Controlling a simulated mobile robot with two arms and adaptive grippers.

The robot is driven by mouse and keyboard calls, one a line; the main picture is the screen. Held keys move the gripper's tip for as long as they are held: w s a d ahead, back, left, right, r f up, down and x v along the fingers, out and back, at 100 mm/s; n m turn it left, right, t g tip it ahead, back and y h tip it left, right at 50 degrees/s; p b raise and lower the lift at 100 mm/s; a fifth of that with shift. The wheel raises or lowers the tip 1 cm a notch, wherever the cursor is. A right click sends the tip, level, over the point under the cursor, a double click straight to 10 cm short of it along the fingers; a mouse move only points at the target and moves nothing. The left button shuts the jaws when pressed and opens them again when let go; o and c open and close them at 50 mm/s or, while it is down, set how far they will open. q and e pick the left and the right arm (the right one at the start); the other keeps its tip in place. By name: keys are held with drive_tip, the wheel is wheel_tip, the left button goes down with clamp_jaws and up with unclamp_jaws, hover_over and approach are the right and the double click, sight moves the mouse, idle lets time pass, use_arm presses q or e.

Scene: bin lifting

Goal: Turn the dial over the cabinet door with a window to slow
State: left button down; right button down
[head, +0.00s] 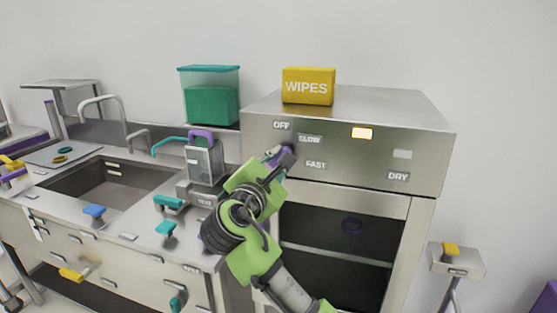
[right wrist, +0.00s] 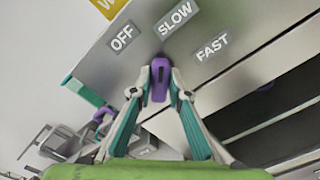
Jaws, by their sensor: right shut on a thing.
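The purple dial (right wrist: 160,78) sits on the front of the steel cabinet top (head: 350,150), close to the OFF (head: 281,125), SLOW (head: 310,139) and FAST (head: 316,164) labels. In the right wrist view it is between the fingertips of my right gripper (right wrist: 160,84), which is shut on it. In the head view the right gripper (head: 281,156) covers most of the dial. I cannot tell for sure which label the dial points at. Below is the cabinet door with a dark window (head: 330,268), partly behind my green arm. My left gripper is not in view.
A yellow WIPES box (head: 308,87) stands on the cabinet. A lit yellow indicator (head: 361,133) and a DRY label (head: 398,176) are further right on the panel. A scale with a clear container (head: 204,160) and a sink (head: 95,188) are to the left.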

drive_tip(key=shift+m, duration=0.5)
drive_tip(key=c, duration=1.9)
unclamp_jaws()
wheel_tip(320, 180, up, 10)
drive_tip(key=shift+f, duration=0.1)
